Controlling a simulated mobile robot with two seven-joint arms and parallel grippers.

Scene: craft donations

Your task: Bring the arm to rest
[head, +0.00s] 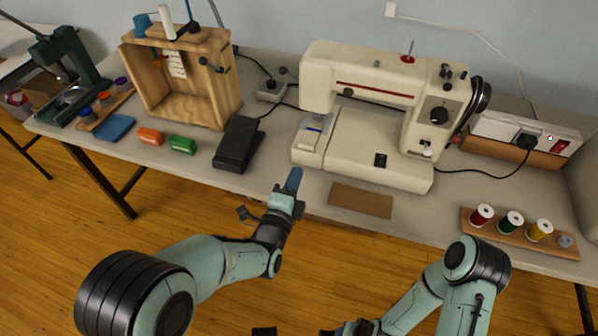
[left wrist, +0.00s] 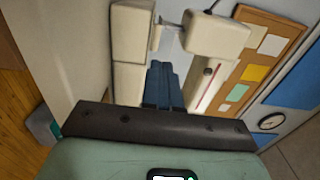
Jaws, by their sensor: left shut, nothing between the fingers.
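My left gripper (head: 293,180) is at the front edge of the table, in front of the sewing machine's left end. Its blue fingers are together with nothing between them. In the left wrist view the closed fingers (left wrist: 164,84) point toward the cream sewing machine. My left arm reaches in from the lower left of the head view. My right arm is bent at the lower right, and its far end runs to the bottom edge. Only dark parts near the right gripper (head: 345,328) show there, so its fingers cannot be made out.
The sewing machine (head: 365,150) stands mid-table, with a black foot pedal (head: 238,144) to its left. A brown pad (head: 361,200) lies before it. A thread-spool rack (head: 520,233) is at the right. A wooden box (head: 190,115) and colored blocks are at the left.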

